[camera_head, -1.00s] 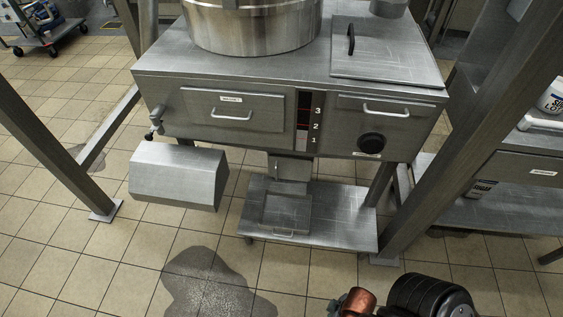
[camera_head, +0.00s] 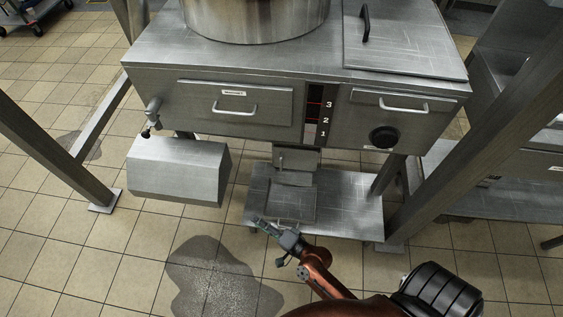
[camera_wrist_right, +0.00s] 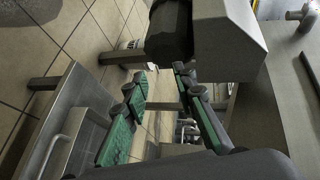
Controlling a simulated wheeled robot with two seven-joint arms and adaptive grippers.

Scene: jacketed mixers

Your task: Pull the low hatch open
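A small grey metal hatch (camera_head: 297,159) hangs low under the middle of the mixer's body, with a small latch or handle on its front; it looks shut. Below it a flat square tray (camera_head: 288,202) lies on the low shelf. My right gripper (camera_head: 262,224) is over the shelf's front edge, left of the tray and in front of and below the hatch, apart from it. In the wrist view my right gripper (camera_wrist_right: 161,82) has its green-padded fingers apart with nothing between them. A metal bar handle (camera_wrist_right: 65,142) shows left of the fingers there. My left gripper is out of view.
The mixer body (camera_head: 330,145) carries two handled panels and a black knob (camera_head: 383,137). A grey box-shaped hood (camera_head: 178,170) sticks out at left. Slanted steel legs (camera_head: 55,155) stand either side. The tiled floor in front has a wet patch (camera_head: 215,275) and is otherwise clear.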

